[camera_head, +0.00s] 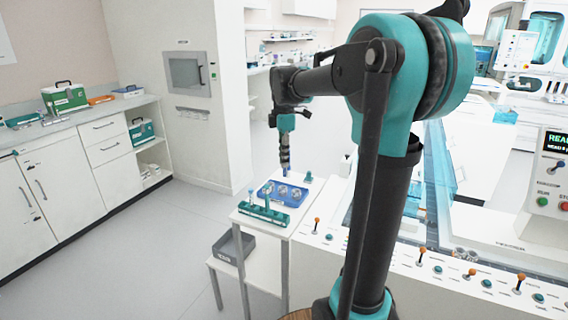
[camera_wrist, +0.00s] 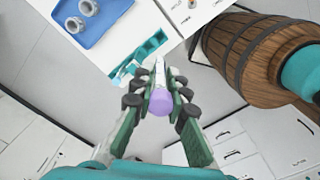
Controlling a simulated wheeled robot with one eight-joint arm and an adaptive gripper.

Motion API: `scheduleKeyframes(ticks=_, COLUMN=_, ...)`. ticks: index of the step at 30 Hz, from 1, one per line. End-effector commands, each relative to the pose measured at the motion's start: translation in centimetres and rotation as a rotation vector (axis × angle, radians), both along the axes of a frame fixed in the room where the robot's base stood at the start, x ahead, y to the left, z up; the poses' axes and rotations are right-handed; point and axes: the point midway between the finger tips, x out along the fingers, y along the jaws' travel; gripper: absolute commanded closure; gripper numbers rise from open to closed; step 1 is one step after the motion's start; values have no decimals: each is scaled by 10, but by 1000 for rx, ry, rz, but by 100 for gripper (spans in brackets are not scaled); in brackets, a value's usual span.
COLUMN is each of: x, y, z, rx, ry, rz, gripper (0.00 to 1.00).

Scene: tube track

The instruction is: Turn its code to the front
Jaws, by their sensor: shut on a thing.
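A tube with a purple cap (camera_wrist: 160,102) is held between the fingers of my gripper (camera_wrist: 161,84) in the wrist view. The cap faces the camera, and the pale tube body runs away from it. I cannot make out a code on the tube. In the head view my gripper (camera_head: 285,158) hangs pointing down above the small white table (camera_head: 250,226); the tube is too small to tell there. A teal rack (camera_head: 263,213) lies at the table's front edge. The rack also shows beyond the tube in the wrist view (camera_wrist: 150,47).
A blue tray (camera_head: 268,188) with round metal-looking pieces sits behind the rack. A grey bin (camera_head: 236,246) stands on a lower shelf at the left. A white console (camera_head: 410,262) with orange-topped levers is close on the right. The floor to the left is clear.

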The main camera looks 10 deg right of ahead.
Motion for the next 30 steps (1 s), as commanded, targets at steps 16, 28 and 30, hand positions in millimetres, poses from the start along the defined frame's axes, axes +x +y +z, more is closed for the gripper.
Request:
scheduleKeyframes(ticks=16, x=0, y=0, z=-10, rx=0, ry=0, rz=0, gripper=100)
scheduleKeyframes(ticks=28, x=0, y=0, z=-24, rx=0, ry=0, rz=0, gripper=100)
scheduleKeyframes(ticks=30, x=0, y=0, z=-27, rx=0, ry=0, rz=0, gripper=100)
